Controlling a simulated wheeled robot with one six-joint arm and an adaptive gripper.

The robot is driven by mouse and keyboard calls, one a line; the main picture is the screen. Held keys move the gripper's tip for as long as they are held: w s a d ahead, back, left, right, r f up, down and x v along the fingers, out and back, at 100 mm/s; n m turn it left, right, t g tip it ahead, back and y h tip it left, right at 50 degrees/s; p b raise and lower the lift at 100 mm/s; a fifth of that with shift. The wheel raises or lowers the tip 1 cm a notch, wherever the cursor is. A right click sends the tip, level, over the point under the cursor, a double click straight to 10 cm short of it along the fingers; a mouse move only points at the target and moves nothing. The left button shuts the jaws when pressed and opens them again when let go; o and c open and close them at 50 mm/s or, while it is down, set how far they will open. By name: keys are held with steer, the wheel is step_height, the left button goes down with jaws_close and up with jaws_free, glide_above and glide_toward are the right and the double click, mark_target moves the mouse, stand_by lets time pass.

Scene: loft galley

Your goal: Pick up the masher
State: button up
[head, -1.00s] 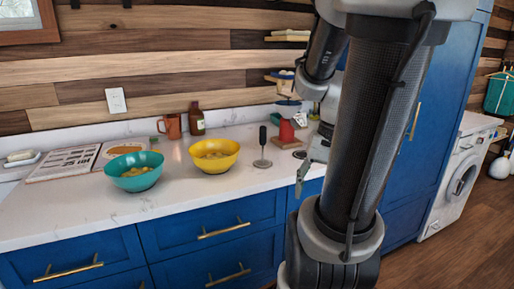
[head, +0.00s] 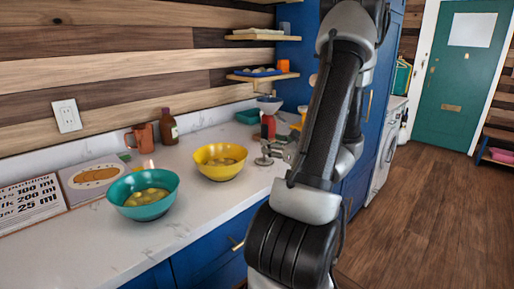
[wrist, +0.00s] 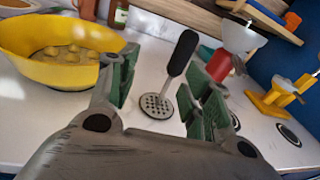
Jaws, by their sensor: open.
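The masher (wrist: 157,105) stands upright on the white counter in the wrist view, with a black handle and a round perforated metal head. It is slightly tilted in that picture. My gripper (wrist: 160,95) is open, and the masher shows between its two green-padded fingers, a little beyond them; I cannot tell whether either finger touches it. In the head view the masher's base (head: 264,161) shows beside my gripper (head: 280,152), and its upper part is hard to make out there.
A yellow bowl (head: 220,162) of potatoes stands close left of the masher, with a teal bowl (head: 142,195) farther left. A red object with a white funnel-like top (wrist: 219,65) and a yellow appliance (wrist: 270,100) stand to the right. Wall shelves (head: 262,76) hang behind.

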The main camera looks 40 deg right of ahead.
mark_target(267, 133)
steer(key=shift+w+d+r+m+t+h, duration=0.3)
steer(key=shift+w+d+r+m+h, duration=0.3)
steer(key=shift+w+d+r+m, duration=0.3)
steer(key=w, duration=0.2)
steer(key=w+d, duration=0.1)
steer(key=w, duration=0.3)
steer(key=shift+w+d+f, duration=0.2)
steer(key=shift+w+d, duration=0.05)
steer(key=shift+d, duration=0.1)
jaws_close()
